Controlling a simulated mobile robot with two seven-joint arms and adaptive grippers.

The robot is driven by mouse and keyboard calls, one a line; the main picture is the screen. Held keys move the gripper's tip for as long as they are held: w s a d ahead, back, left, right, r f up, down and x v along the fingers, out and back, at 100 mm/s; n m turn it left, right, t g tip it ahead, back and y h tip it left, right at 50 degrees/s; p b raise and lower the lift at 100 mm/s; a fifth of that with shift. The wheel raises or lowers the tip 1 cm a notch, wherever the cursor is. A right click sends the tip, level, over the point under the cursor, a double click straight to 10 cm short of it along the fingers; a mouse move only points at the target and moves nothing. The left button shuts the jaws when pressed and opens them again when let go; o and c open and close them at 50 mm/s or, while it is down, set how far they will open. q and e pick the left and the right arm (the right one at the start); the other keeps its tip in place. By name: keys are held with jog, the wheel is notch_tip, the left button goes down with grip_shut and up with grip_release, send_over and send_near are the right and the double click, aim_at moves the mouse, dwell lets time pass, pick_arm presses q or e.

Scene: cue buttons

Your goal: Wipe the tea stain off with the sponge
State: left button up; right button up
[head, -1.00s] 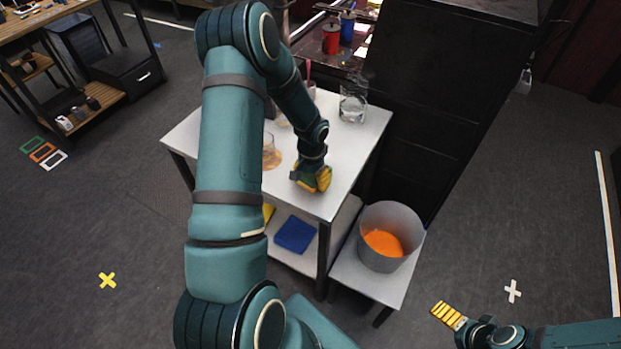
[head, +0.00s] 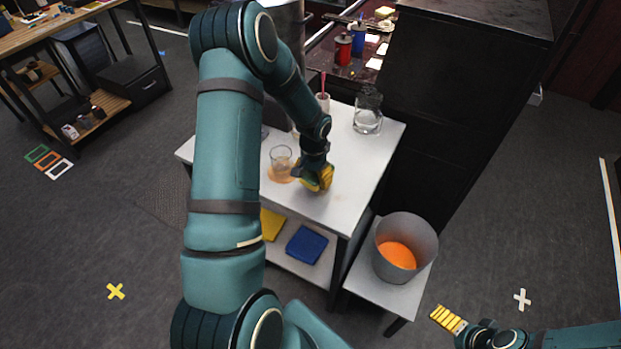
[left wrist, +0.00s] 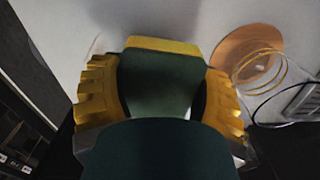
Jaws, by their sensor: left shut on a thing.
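A brown tea stain (head: 278,175) lies on the white table (head: 352,150), around the foot of a clear glass (head: 281,157). In the left wrist view the stain (left wrist: 232,48) is a brown disc at the upper right, partly behind the glass (left wrist: 257,72). My left gripper (head: 318,180) is at the table top, just right of the stain. It is shut on a green and yellow sponge (left wrist: 160,80), seen between its yellow fingers in the left wrist view. Whether the sponge touches the table is unclear. My right gripper (head: 447,319) is low at the right, away from the table.
A glass jar (head: 367,115) and a cup with a pink stick (head: 323,101) stand at the table's back. Blue (head: 306,245) and yellow (head: 271,224) cloths lie on the lower shelf. A grey bin (head: 407,232) stands right; a black cabinet (head: 440,120) rises behind.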

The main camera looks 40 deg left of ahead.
pick_arm(q)
jog(key=shift+a+r+p, duration=0.15)
jog(key=shift+r+p, duration=0.25)
jog(key=shift+r, duration=0.45)
jog(key=shift+r+p, duration=0.65)
jog(key=shift+r, duration=0.5)
